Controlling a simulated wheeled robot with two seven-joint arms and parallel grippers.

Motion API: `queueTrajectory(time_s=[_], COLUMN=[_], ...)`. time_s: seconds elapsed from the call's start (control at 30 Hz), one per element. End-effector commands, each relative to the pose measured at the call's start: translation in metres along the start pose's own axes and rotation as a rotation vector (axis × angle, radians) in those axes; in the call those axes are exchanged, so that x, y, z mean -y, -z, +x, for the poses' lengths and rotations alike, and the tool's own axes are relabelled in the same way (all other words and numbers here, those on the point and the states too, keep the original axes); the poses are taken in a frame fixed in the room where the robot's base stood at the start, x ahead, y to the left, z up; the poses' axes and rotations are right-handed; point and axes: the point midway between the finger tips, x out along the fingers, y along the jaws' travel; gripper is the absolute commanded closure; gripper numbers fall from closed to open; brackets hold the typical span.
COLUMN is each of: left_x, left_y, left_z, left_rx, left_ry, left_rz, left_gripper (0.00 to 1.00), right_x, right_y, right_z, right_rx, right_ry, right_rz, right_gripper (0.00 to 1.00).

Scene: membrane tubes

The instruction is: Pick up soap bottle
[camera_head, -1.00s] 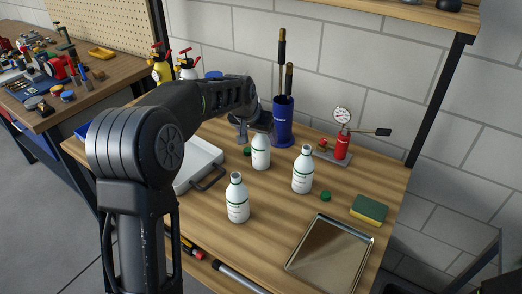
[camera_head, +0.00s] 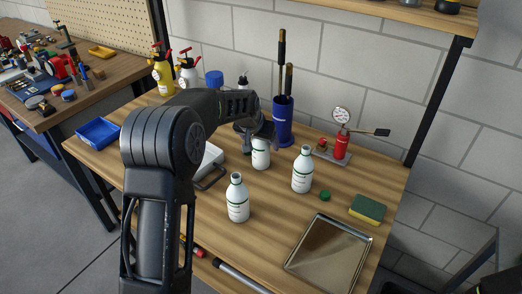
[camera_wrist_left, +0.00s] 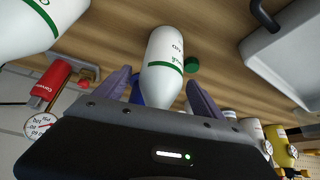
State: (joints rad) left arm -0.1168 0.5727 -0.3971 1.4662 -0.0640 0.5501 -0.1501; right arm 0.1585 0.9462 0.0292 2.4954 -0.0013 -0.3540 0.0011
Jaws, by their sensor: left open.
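Three white bottles with green stripes stand upright on the wooden table: a back one (camera_head: 261,157), a right one (camera_head: 302,174) and a front one (camera_head: 237,202). My left gripper (camera_head: 260,137) is at the top of the back bottle. In the left wrist view, its two purple-grey fingers (camera_wrist_left: 158,80) are spread on either side of a white bottle (camera_wrist_left: 164,62), apparently the back one. The neck of that bottle is hidden by the gripper body. Another white bottle (camera_wrist_left: 35,25) shows at the upper left there. My right gripper is not in view.
A blue holder (camera_head: 283,122) with black brushes stands close behind the gripper. A red gauge device (camera_head: 341,147), green cap (camera_head: 325,196), sponge (camera_head: 369,208) and metal tray (camera_head: 330,255) lie to the right. A white tray (camera_head: 210,158) is left, partly behind my arm.

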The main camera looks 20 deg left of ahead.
Motion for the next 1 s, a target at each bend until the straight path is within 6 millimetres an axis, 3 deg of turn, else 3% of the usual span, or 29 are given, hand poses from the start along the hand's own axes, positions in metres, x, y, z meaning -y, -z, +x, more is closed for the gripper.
queueTrajectory(time_s=[0.17, 1.0], left_x=[0.0000, 0.0000], left_y=[0.0001, 0.0001], left_z=[-0.0002, -0.0002], left_rx=[0.000, 0.000], left_ry=[0.000, 0.000], left_rz=[0.000, 0.000], left_gripper=[0.26, 0.95], right_x=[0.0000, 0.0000], right_y=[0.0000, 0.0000], right_z=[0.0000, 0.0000], right_rx=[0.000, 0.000], right_ry=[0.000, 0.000], right_rz=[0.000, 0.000], right_gripper=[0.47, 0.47])
